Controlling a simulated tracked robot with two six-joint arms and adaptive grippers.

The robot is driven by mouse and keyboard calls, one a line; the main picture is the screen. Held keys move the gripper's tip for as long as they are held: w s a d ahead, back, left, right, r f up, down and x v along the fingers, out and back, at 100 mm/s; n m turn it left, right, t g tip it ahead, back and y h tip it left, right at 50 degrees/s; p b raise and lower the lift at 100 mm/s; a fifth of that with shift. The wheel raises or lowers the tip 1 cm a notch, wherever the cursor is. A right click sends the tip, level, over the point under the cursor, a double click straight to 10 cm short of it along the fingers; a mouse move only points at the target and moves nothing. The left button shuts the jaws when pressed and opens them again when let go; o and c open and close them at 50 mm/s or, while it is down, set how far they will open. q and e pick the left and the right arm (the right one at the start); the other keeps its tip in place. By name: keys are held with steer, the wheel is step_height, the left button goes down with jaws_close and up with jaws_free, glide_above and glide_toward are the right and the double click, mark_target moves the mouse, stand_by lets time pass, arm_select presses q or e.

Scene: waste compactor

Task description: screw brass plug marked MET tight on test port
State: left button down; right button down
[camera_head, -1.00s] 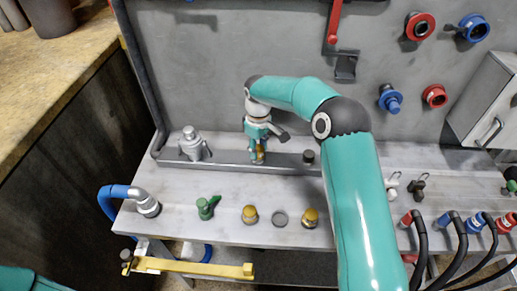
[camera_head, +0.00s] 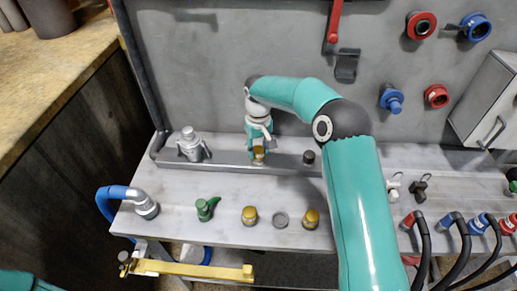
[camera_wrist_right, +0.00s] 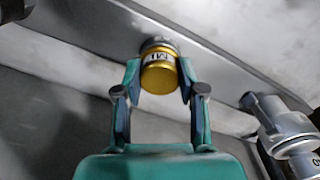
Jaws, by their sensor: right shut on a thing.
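The brass plug (camera_wrist_right: 160,77) sits between the fingers of my right gripper (camera_wrist_right: 157,92) in the right wrist view. Its gold side carries a pale label that is only partly legible, starting with M. It meets a dark metal port (camera_wrist_right: 157,43) on the grey rail; I cannot tell how tight it is. In the head view my right gripper (camera_head: 259,148) points down at the rail, with the gold plug (camera_head: 258,157) just below it. My left gripper is out of view.
Two other brass caps (camera_head: 250,217) (camera_head: 311,219), a grey ring (camera_head: 281,220) and a green valve (camera_head: 206,209) stand on the front bench. A silver fitting (camera_head: 193,147) and a dark knob (camera_head: 308,157) flank the plug on the rail (camera_head: 230,158). Hoses (camera_head: 458,238) crowd the right.

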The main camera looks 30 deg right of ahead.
steer(key=shift+m, duration=1.1)
steer(key=m+b, duration=0.1)
steer(key=m, duration=0.1)
steer(key=shift+m, duration=0.3)
steer(key=c, duration=0.6)
jaws_free()
steer(key=shift+c, duration=0.4)
